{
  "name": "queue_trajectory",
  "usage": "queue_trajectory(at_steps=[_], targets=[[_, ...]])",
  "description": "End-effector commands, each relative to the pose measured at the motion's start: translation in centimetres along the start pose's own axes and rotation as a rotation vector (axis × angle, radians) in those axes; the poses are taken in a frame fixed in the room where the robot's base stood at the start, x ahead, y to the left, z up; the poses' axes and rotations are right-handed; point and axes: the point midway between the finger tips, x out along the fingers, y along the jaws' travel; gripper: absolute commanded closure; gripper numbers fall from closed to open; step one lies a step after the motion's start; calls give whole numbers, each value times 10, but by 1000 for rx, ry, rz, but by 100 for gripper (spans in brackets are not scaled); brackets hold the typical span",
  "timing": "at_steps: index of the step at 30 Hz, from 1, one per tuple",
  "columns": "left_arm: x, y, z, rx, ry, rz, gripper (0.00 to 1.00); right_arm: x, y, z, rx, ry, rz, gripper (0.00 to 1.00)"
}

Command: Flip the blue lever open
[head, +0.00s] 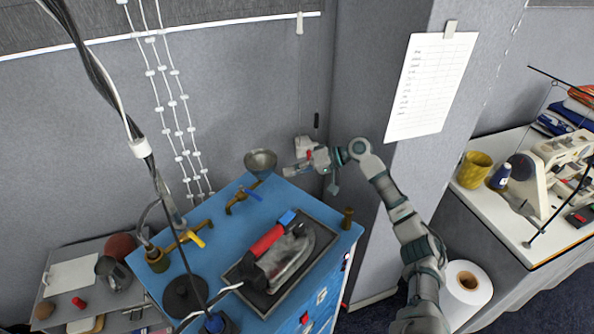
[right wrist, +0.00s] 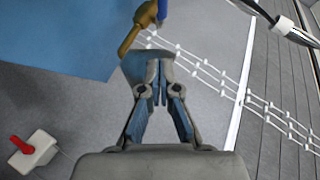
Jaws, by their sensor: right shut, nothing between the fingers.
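The blue lever (head: 252,193) sits on a brass valve (head: 236,202) near the back edge of the blue box top (head: 215,235). In the right wrist view part of the blue lever (right wrist: 162,10) shows at the top edge beside the brass pipe (right wrist: 134,32); the rest is out of frame. My right gripper (head: 287,171) is shut and empty, right of the lever and apart from it. In the right wrist view its fingertips (right wrist: 158,72) are together below the lever. My left gripper is in neither view.
A grey funnel (head: 260,160) stands between my right gripper and the lever. A yellow lever (head: 195,238) sits on another brass valve to the left. An iron (head: 286,260) rests on a dark tray in front. A red-switched wall box (right wrist: 34,148) is close by.

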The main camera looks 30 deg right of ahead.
Motion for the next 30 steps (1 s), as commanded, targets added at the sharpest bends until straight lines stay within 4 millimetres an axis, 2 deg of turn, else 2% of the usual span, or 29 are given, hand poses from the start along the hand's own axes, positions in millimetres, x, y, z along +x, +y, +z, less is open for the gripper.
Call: queue_trajectory(at_steps=[3,9,12,18,30], targets=[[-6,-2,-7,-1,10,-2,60,27,-3,0,-1,-3,-3,100],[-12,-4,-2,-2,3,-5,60,64,2,3,2,-3,-2,100],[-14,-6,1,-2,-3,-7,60,72,3,14,1,-1,-2,100],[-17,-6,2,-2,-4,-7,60,84,3,26,2,0,-3,100],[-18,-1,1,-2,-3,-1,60,89,0,28,0,1,-1,100]])
